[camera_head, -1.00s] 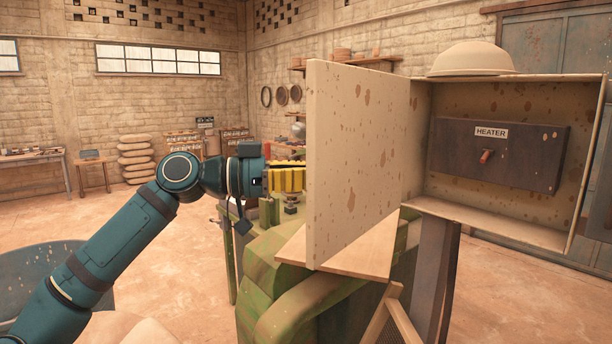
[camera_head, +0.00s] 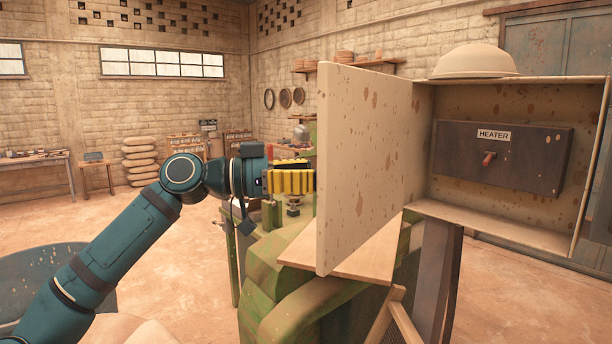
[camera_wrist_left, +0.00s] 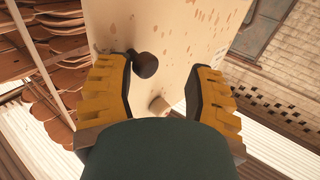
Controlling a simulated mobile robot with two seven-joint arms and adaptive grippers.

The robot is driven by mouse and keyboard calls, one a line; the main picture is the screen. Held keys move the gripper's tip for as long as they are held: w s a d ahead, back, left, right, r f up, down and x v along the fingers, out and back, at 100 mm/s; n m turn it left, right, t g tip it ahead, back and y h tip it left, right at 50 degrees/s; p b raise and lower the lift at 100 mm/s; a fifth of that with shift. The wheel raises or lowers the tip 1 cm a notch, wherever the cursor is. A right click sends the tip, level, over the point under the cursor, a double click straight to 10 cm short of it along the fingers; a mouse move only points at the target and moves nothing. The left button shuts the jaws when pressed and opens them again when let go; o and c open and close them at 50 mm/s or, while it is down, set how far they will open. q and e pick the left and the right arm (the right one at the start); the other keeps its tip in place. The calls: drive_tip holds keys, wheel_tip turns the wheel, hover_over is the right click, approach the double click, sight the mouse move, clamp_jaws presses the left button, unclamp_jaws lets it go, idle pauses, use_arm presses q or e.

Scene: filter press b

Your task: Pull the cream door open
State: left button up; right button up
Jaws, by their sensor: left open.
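The cream door (camera_head: 365,165), speckled with brown, stands swung wide open from the left side of the cream box (camera_head: 520,217). Its inner face shows in the head view. My left gripper (camera_head: 312,180) is at the door's free edge, on its outer side, with the fingertips partly hidden behind it. In the left wrist view my left gripper (camera_wrist_left: 170,82) is open, facing the door's outer face (camera_wrist_left: 185,40). A dark round knob (camera_wrist_left: 146,65) lies between the fingers, nearer the left one; contact cannot be told. My right gripper is not in view.
Inside the box is a dark panel labelled HEATER (camera_head: 500,158) with a red switch (camera_head: 489,159). A cream bowl-shaped thing (camera_head: 472,60) sits on top. A green machine (camera_head: 275,270) and a wooden board (camera_head: 370,255) are below the door. Open floor lies left.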

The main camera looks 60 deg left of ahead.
use_arm(q)
drive_tip(key=shift+a+f, duration=0.1)
drive_tip(key=v, duration=1.2)
